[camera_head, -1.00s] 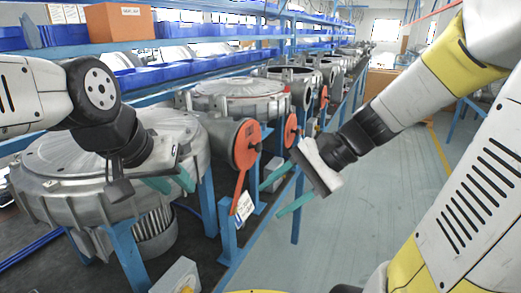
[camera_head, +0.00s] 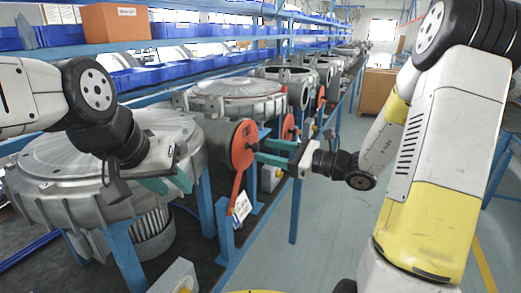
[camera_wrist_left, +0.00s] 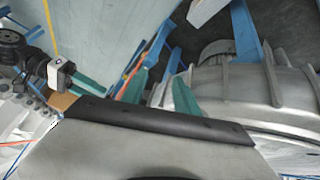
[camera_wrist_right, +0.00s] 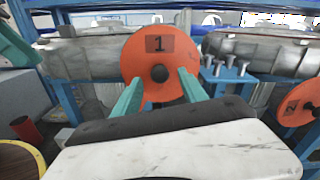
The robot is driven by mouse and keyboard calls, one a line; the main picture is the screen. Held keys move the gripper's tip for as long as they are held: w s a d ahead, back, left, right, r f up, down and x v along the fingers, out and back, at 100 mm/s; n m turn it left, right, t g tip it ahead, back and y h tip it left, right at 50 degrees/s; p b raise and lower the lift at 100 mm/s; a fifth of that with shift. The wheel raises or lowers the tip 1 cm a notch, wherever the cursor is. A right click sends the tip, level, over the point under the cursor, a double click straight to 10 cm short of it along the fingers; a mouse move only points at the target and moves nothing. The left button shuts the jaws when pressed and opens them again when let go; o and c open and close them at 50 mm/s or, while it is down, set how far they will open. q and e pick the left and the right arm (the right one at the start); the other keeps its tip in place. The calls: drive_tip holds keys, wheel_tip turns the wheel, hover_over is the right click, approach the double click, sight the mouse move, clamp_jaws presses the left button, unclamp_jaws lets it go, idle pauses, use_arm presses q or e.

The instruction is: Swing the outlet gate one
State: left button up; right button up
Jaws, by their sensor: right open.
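Outlet gate one is an orange disc (camera_head: 244,145) over the near blower's outlet pipe, with an orange arm (camera_head: 237,188) hanging down from it. In the right wrist view the disc (camera_wrist_right: 160,60) carries a "1" and faces the camera. My right gripper (camera_head: 262,152) is open beside the disc, with its teal fingertips pointing at it. In the right wrist view the fingers stand apart in front of the disc's lower half; I cannot tell whether they touch it. My left gripper (camera_head: 172,180) is open and empty beside the near blower housing (camera_head: 75,165); its fingers (camera_wrist_left: 160,90) stand apart.
Gate two, another orange disc (camera_head: 288,127), is on the blower behind. A blue post (camera_head: 227,235) with a white tag (camera_head: 240,207) stands below gate one. Blue shelves with bins (camera_head: 160,76) run behind the bench.

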drive_tip(key=shift+x, duration=0.9)
clamp_jaws()
idle(0.8)
